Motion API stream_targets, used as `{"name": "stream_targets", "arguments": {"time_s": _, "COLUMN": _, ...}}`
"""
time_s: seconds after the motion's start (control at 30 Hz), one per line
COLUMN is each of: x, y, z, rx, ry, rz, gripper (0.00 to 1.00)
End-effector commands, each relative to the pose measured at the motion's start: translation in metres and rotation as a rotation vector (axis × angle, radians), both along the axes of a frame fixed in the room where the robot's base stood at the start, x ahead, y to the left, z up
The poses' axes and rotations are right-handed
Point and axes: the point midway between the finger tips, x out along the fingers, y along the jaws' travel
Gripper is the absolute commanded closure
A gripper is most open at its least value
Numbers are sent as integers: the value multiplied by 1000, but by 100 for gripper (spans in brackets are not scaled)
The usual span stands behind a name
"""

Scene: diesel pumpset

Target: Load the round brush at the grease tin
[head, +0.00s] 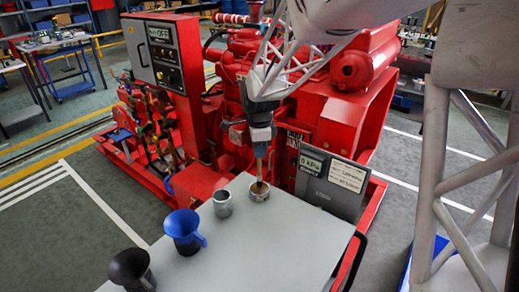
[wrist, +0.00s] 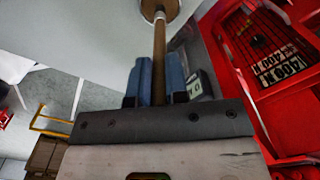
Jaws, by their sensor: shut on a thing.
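My gripper (head: 260,140) is shut on the wooden handle of the round brush (head: 258,167), which points down over the table. In the wrist view the brush handle (wrist: 159,50) runs between the blue fingers of my gripper (wrist: 158,82). The grease tin (head: 259,193) is a low round metal tin on the grey table top. The brush's lower end meets the tin's opening in the head view. I cannot tell how deep it sits, and the bristles are hidden. The tin also shows at the top edge of the wrist view (wrist: 162,8).
A grey metal can (head: 222,204) stands just left of the tin. A blue funnel-topped can (head: 185,231) and a black one (head: 130,268) stand further left on the table (head: 262,243). The red pumpset (head: 235,85) with its panel is behind. The table's right side is clear.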

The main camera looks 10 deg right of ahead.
Motion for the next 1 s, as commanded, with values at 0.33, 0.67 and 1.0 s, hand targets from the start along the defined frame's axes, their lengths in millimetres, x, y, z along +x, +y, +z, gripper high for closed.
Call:
{"name": "stream_targets", "arguments": {"time_s": 0.33, "x": 0, "y": 0, "z": -1, "rx": 0, "ry": 0, "rz": 0, "gripper": 100}}
{"name": "stream_targets", "arguments": {"time_s": 0.67, "x": 0, "y": 0, "z": -4, "rx": 0, "ry": 0, "rz": 0, "gripper": 100}}
{"name": "stream_targets", "arguments": {"time_s": 1.0, "x": 0, "y": 0, "z": -7, "rx": 0, "ry": 0, "rz": 0, "gripper": 100}}
